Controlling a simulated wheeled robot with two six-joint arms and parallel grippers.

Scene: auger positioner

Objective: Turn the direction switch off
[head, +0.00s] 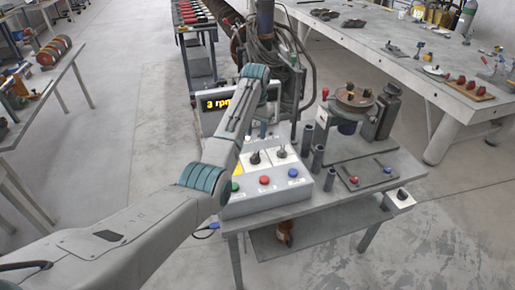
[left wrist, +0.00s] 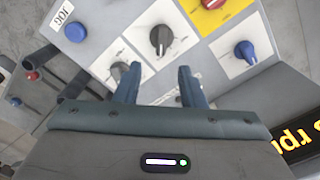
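The grey control box (head: 272,197) stands on the bench and carries several knobs and buttons. Two black knobs on white plates, a left one (head: 255,158) and a right one (head: 281,152), show in the head view. In the left wrist view a black knob (left wrist: 161,38) lies just beyond my left fingertips, and a second dark knob (left wrist: 119,71) is close to one fingertip. I cannot read which is the direction switch. My left gripper (left wrist: 158,80) is open and empty above the panel; contact is not visible. My right gripper is not in view.
A blue knob (left wrist: 245,51), a red knob on yellow (left wrist: 208,3) and a blue JOG button (left wrist: 75,32) surround the dark knobs. The rpm display (head: 216,104) stands behind the box. Several dark upright tubes (head: 318,157) stand right of it.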

